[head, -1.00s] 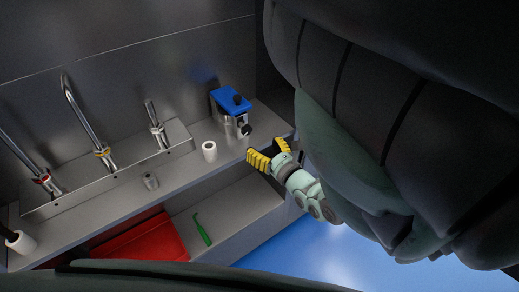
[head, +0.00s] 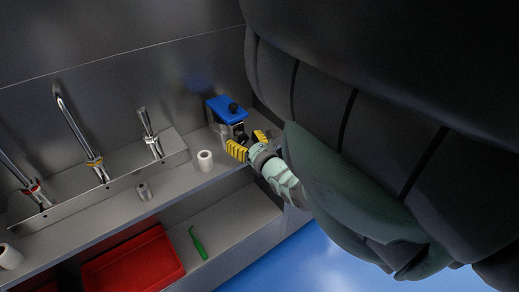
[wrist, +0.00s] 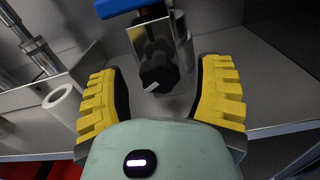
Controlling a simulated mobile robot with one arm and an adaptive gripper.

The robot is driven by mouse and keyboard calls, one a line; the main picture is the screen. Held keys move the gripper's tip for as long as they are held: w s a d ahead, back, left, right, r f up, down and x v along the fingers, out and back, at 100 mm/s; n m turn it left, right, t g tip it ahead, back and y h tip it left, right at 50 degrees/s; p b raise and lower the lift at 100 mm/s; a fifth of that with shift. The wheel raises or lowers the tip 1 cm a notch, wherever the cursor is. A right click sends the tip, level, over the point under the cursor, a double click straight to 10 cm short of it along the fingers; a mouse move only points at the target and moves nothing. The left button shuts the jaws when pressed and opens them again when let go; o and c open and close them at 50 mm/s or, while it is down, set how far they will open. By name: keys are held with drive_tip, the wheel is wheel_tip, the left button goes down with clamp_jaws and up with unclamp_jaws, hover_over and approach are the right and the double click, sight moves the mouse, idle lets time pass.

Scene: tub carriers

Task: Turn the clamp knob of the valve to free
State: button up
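The valve (head: 216,117) stands on the shelf near the right corner, a metal body under a blue top (head: 226,108). It also shows at the top of the wrist view (wrist: 152,38). Its black clamp knob (wrist: 158,72) faces my wrist camera and has a pale pointer mark aimed to the lower left. My gripper (head: 247,141) has ribbed yellow fingers, spread wide in front of the valve. In the wrist view my gripper (wrist: 161,72) is open, one finger each side of the knob, with gaps visible on both sides. In the head view the fingers partly hide the knob.
A white cylinder (head: 205,160) stands left of the valve, close to my left finger. Several taps, one a tall curved tap (head: 78,128), rise farther left. Below are a red tray (head: 132,264) and a green tool (head: 198,243).

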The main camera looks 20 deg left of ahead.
clamp_jaws()
idle(0.3)
drive_tip(key=shift+d+f+n+p, duration=0.1)
drive_tip(key=shift+n+p, duration=0.2)
drive_tip(key=shift+n, duration=0.2)
drive_tip(key=shift+o, duration=0.3)
unclamp_jaws()
drive_tip(key=shift+s+d, duration=0.25)
drive_tip(key=shift+d, duration=0.45)
drive_tip(key=v, duration=1)
drive_tip(key=shift+s, duration=0.3)
drive_tip(key=shift+d, duration=0.15)
